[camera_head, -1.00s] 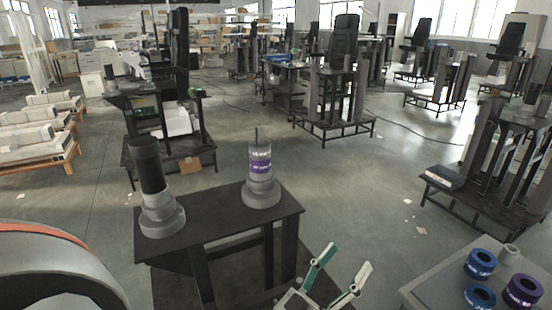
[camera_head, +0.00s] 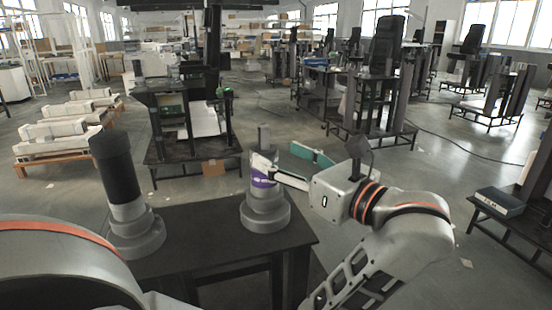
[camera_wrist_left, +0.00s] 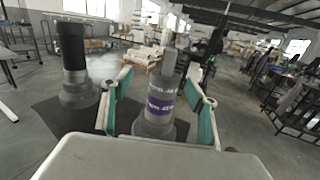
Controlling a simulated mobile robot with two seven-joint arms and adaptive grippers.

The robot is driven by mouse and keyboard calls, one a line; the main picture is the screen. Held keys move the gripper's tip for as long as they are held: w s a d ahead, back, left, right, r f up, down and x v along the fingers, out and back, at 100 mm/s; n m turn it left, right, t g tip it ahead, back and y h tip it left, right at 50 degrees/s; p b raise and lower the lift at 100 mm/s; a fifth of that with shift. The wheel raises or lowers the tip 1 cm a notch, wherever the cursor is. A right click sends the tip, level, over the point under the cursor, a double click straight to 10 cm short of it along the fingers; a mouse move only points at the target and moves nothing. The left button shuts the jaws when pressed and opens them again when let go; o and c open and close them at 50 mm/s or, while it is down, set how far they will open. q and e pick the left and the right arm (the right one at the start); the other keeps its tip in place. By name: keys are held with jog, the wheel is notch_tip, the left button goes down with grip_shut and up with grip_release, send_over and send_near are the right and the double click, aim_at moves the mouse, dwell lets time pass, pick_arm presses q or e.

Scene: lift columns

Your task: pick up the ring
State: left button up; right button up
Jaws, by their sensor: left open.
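The purple ring (camera_head: 264,181) sits on a grey stepped post on the dark table, with a grey lettered band above it. In the left wrist view the purple ring (camera_wrist_left: 159,104) shows between the two fingers. My left gripper (camera_head: 273,154) is open and reaches in from the right at the post. Its white finger passes in front of the upper ring area and its green-padded finger is on the far right side. In the wrist view the left gripper (camera_wrist_left: 156,77) has one finger each side of the post; contact cannot be told. My right gripper is not in view.
A second stepped post with a black cylinder (camera_head: 116,168) stands at the left of the dark table (camera_head: 205,235). Other work tables with columns stand behind, one with a blue-grey box (camera_head: 500,202) at right. Grey floor lies between.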

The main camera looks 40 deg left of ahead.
aim_at(272, 152)
pick_arm(q)
jog(key=shift+w+a+f, duration=0.2)
jog(key=shift+w+a, duration=0.05)
jog(key=shift+w, duration=0.2)
jog(key=shift+a, duration=0.9)
jog(key=shift+w+a+f, duration=0.1)
jog(key=shift+w+a, duration=0.05)
jog(key=shift+a, duration=0.75)
jog(key=shift+w+a+f, duration=0.15)
jog(key=shift+w+a, duration=0.05)
jog(key=shift+a, duration=0.65)
jog(key=shift+w+a+f, duration=0.1)
jog(key=shift+w+a, duration=0.05)
jog(key=shift+a, duration=0.75)
jog(key=c, duration=1.4)
